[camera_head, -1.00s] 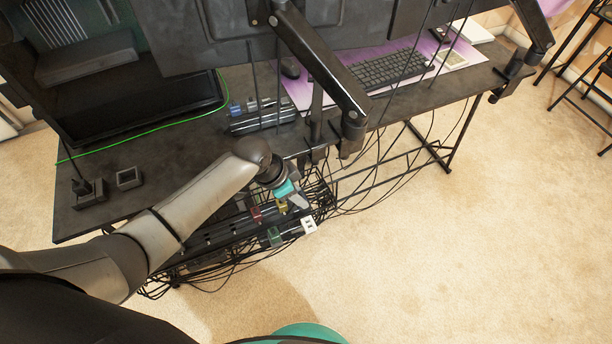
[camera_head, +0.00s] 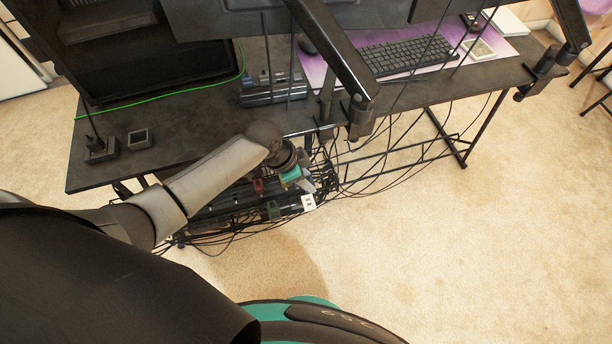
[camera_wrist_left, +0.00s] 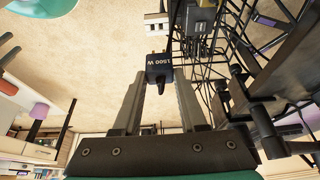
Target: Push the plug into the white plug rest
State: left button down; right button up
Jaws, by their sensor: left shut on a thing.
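My left gripper (camera_head: 304,181) reaches down past the desk's front edge to the cable tray. In the left wrist view my left gripper (camera_wrist_left: 159,78) is shut on a dark blue plug (camera_wrist_left: 158,68) marked "1500 W". Its brass pins point away from the gripper. The white plug rest (camera_head: 308,201) is at the tray's right end, just below the gripper. It also shows in the left wrist view (camera_wrist_left: 155,19), ahead of the plug with a gap of carpet between them. The held plug is hard to make out in the head view. My right gripper is out of view.
A red plug (camera_head: 258,186) and a green plug (camera_head: 273,208) sit on the dark power strip. Wire mesh and loose cables (camera_wrist_left: 246,30) crowd the right side of the wrist view. The desk (camera_head: 190,115) overhangs behind. Open carpet (camera_head: 440,240) lies to the right.

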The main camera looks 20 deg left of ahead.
pick_arm(q)
jog(key=shift+f+b, duration=1.95)
jog(key=shift+f, duration=0.85)
jog(key=shift+p, duration=0.55)
jog(key=shift+f+b, duration=1.15)
jog(key=shift+f, duration=0.2)
jog(key=shift+c, duration=1.9)
grip_release()
jog(key=p+v, duration=0.6)
jog(key=v, duration=0.9)
